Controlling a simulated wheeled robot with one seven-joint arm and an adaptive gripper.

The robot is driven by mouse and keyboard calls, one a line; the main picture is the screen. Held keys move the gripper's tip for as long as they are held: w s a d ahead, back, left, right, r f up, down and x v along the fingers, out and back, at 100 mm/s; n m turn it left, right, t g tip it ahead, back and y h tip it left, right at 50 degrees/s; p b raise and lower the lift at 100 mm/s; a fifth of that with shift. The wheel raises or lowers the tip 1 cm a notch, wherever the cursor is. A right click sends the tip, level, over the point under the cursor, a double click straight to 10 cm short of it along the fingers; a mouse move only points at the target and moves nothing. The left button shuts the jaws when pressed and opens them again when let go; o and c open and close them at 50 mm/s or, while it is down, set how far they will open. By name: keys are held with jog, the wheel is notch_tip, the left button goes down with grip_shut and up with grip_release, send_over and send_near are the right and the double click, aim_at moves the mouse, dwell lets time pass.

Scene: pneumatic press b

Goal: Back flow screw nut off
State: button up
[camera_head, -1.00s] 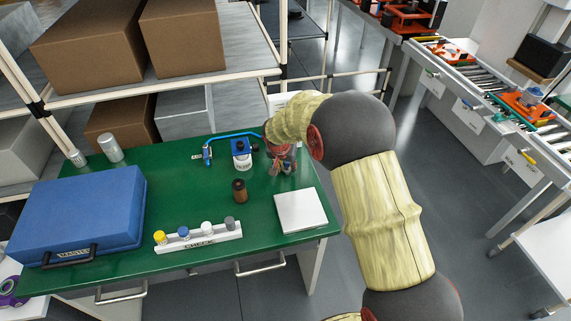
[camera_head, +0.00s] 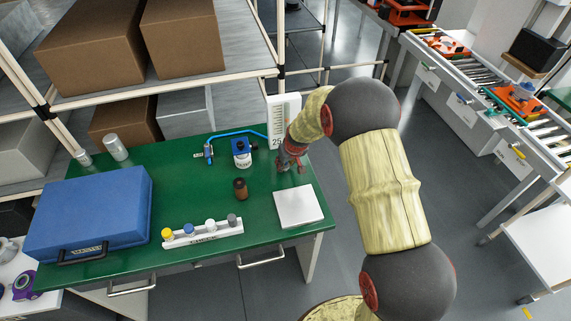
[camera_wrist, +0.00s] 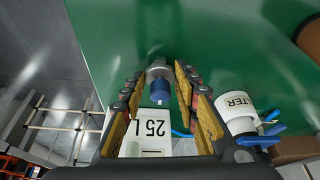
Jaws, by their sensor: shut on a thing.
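In the head view my gripper (camera_head: 290,166) is over the back right of the green table, below the white gauge panel (camera_head: 284,112) marked 25. In the wrist view the two padded fingers (camera_wrist: 165,88) are closed around a small part with a silver nut-like end (camera_wrist: 159,69) and a blue section (camera_wrist: 160,92). I cannot tell whether this part is still joined to the panel. The panel's 25 L face (camera_wrist: 150,128) shows below it, upside down. A blue-topped white filter (camera_head: 241,153) stands to the left; its white body also shows in the wrist view (camera_wrist: 237,108).
A blue tube (camera_head: 232,133) runs along the table's back edge. A brown cylinder (camera_head: 240,188), a white plate (camera_head: 299,207), a rack of coloured caps (camera_head: 203,235) and a blue case (camera_head: 90,213) stand on the green table (camera_head: 185,185). Shelves with cardboard boxes (camera_head: 183,37) are behind.

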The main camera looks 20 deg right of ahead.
jog(key=n+b, duration=0.1)
jog(key=b, duration=0.1)
jog(key=n+b, duration=0.1)
jog(key=b, duration=0.1)
jog(key=shift+d+f+y, duration=0.2)
jog(key=shift+f+y, duration=0.2)
jog(key=n+b, duration=0.2)
jog(key=b, duration=0.2)
jog(key=shift+w+d+y, duration=0.1)
jog(key=shift+y, duration=0.3)
jog(key=n+g+b, duration=0.1)
jog(key=n+b, duration=0.1)
jog(key=b, duration=0.1)
jog(key=shift+d+r+y, duration=0.1)
jog(key=shift+y, duration=0.3)
jog(key=shift+r+n+g+y+b, duration=0.1)
jog(key=shift+n+g+y+b, duration=0.25)
jog(key=shift+n+b, duration=0.8)
jog(key=shift+n, duration=0.45)
jog(key=o, duration=1.2)
jog(key=shift+w+r, duration=0.15)
jog(key=shift+c, duration=0.2)
jog(key=v, duration=1.2)
jog(key=shift+w, duration=0.1)
